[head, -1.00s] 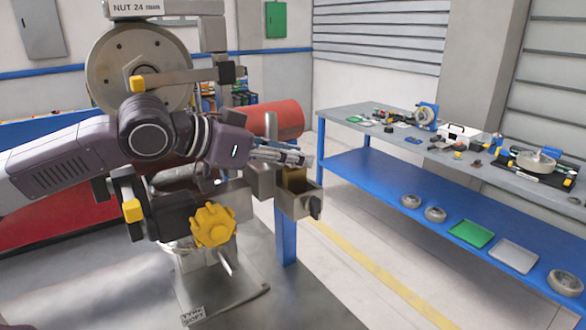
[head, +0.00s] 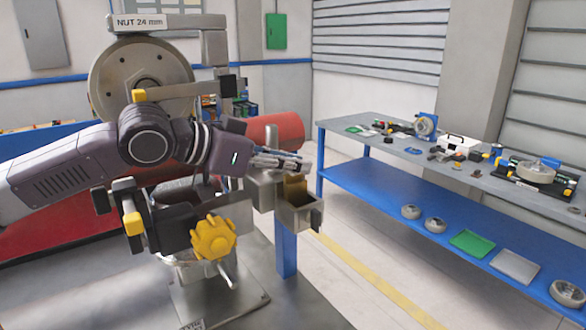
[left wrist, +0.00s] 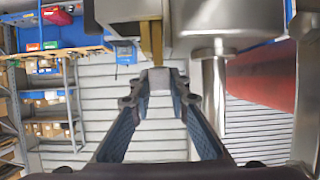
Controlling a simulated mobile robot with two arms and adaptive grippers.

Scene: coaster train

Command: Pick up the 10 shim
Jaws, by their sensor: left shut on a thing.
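My left gripper (head: 296,163) reaches in from the left, just above a small open metal box (head: 298,217) on the side of the machine. A brass-coloured piece (head: 295,188), which looks like the shim, stands upright at the back of the box, below my fingertips. In the left wrist view my gripper's fingers (left wrist: 158,82) converge at the tips, shut at the lower end of the narrow brass piece (left wrist: 152,42). The fingertips partly hide the contact. No "10" marking is readable. My right gripper is not in view.
The machine has a large grey disc (head: 140,75), a yellow knob (head: 213,238) and a red cylinder (head: 275,131) behind my gripper. A blue-framed bench (head: 400,184) with tools and parts stands to the right. Floor between them is clear.

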